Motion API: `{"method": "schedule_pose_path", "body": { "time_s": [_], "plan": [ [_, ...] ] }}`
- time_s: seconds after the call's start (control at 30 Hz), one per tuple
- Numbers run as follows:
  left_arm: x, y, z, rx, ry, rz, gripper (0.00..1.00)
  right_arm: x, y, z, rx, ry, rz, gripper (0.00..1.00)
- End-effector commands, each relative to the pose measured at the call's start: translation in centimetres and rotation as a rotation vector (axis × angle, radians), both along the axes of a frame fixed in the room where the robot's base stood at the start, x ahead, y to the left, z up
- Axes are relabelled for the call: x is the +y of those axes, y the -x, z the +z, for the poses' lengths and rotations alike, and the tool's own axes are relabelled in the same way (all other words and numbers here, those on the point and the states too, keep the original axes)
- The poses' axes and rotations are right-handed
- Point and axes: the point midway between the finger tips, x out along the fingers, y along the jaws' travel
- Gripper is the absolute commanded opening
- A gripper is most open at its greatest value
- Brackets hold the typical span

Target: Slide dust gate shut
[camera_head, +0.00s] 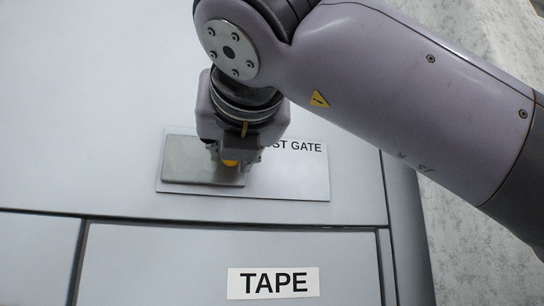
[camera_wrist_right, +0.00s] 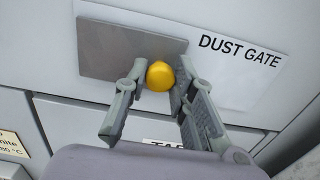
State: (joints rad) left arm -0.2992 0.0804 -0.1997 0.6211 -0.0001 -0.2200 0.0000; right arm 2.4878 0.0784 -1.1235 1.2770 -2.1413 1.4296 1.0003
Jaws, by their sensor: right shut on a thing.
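The dust gate is a flat grey plate (camera_head: 190,160) on the left part of a white backing panel (camera_head: 300,180) lettered "DUST GATE". It also shows in the right wrist view (camera_wrist_right: 110,50). A yellow knob (camera_wrist_right: 160,76) sits at the plate's right end; in the head view only a little of it shows (camera_head: 230,163) under my gripper. My right gripper (camera_head: 236,160) is shut on the knob, one finger on each side of it in the right wrist view (camera_wrist_right: 158,78). It hides part of the lettering in the head view. My left gripper is not in view.
A drawer front (camera_head: 150,260) with a "TAPE" label (camera_head: 273,282) lies below the panel, past a dark seam. The cabinet's edge (camera_head: 405,200) is farther right, with a speckled grey surface (camera_head: 470,240) beyond.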

Motion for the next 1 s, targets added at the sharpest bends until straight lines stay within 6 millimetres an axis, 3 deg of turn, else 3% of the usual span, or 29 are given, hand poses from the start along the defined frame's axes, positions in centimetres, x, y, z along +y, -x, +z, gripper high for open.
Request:
{"method": "schedule_pose_path", "body": {
  "time_s": [0.03,0.33,0.37,0.63,1.0],
  "plan": [
    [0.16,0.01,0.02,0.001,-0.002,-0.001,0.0,0.82,0.42,0.1,-0.006,0.0,0.016,0.0],
    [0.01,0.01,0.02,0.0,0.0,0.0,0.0,0.9,0.45,0.12,-0.006,-0.001,0.015,0.0],
    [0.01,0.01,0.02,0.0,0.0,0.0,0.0,0.89,0.46,0.12,-0.006,0.0,0.016,0.26],
    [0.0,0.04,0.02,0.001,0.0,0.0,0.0,0.83,0.39,0.09,-0.005,-0.001,0.014,0.43],
    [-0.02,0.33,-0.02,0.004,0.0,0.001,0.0,0.62,0.83,0.09,-0.005,-0.001,0.013,0.43]
  ]
}}
